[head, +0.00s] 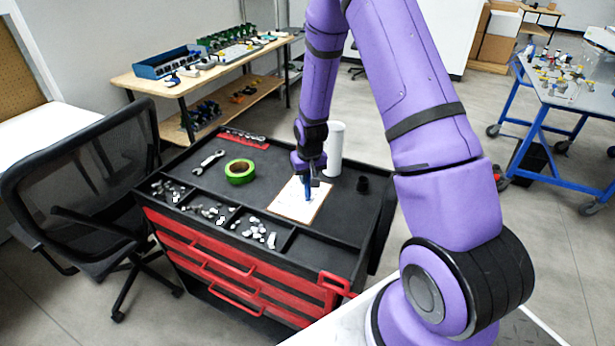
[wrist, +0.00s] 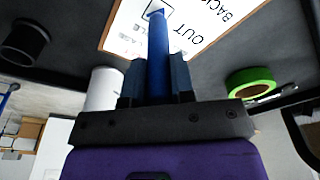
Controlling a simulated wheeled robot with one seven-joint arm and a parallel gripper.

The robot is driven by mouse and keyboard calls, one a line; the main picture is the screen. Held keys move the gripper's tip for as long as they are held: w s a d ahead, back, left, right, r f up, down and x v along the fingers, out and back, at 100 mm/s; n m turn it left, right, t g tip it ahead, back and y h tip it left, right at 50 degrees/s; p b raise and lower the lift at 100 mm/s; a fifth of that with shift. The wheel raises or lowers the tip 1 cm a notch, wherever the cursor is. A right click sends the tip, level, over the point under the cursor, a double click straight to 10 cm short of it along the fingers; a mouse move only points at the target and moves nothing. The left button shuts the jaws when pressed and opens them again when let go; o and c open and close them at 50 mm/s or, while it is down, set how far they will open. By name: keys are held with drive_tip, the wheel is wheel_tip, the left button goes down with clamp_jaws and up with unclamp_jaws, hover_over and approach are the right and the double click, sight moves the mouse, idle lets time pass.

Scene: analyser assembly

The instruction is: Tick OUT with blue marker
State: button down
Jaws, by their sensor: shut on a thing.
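A blue marker (wrist: 158,55) is held between the fingers of my gripper (wrist: 156,82), which is shut on it. In the wrist view the marker's tip is at a square box on a white sheet (wrist: 195,15) beside the printed word OUT. Whether the tip touches the paper, I cannot tell. The word BACK and other partly hidden printing also show on the sheet. In the head view the sheet on its brown board (head: 288,207) lies on the black top of a tool cart, with my gripper (head: 307,186) over its upper right part.
The black and red tool cart (head: 340,262) has small parts in front compartments. A green tape roll (head: 240,171), a wrench (head: 208,161), a white cylinder (head: 334,150) and a small black cup (head: 362,184) stand or lie around the board. A black chair (head: 85,160) is left.

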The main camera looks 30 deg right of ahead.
drive_tip(key=shift+r, duration=3.4)
